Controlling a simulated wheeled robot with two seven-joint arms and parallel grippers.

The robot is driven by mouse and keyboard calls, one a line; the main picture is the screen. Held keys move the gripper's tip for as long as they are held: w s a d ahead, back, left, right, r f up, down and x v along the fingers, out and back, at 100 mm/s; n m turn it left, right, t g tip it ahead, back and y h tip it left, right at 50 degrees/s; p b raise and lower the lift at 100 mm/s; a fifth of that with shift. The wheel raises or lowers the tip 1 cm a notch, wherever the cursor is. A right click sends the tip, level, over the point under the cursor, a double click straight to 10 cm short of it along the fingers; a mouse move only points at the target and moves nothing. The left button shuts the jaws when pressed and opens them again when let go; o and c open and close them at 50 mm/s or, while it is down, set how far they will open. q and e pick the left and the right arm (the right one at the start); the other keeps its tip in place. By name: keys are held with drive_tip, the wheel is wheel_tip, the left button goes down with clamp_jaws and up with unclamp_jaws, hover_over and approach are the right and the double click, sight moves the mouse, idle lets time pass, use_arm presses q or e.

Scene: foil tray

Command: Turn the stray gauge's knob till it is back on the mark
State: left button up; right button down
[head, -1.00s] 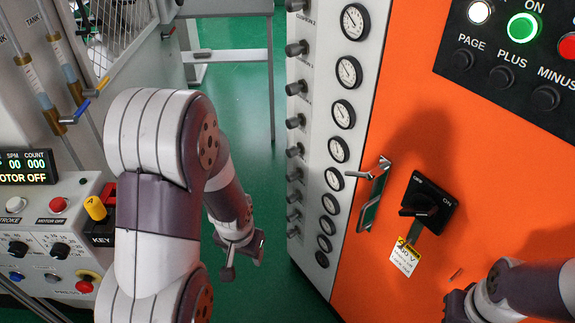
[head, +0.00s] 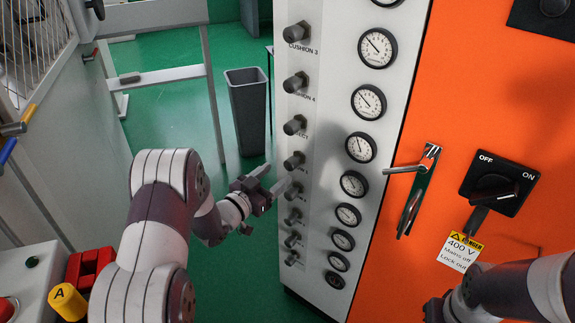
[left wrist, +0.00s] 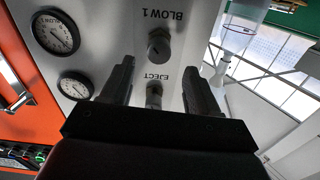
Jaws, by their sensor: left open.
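A white panel (head: 322,110) carries a column of dark knobs and a column of round gauges. My left gripper (head: 272,180) is open beside the lower knobs in the head view. In the left wrist view its fingers (left wrist: 155,88) stand either side of the EJECT knob (left wrist: 153,95), with nothing seen gripped; contact cannot be told. The BLOW 1 knob (left wrist: 158,45) lies beyond the fingertips. The gauge (left wrist: 75,86) beside EJECT also shows in the head view (head: 360,148). Needles are small; I cannot tell which gauge is off its mark. My right gripper (head: 436,310) is partly cut off at the bottom edge.
An orange cabinet door (head: 455,100) with a metal handle (head: 412,190) and a black OFF/ON switch (head: 498,185) is right of the gauges. A grey bin (head: 247,110) stands on the green floor behind.

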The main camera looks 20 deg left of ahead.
sight(288, 166)
use_arm(q)
drive_tip(key=x, duration=0.6)
drive_tip(key=shift+w+d, duration=0.25)
drive_tip(key=shift+w, duration=0.1)
drive_tip(key=c, duration=1)
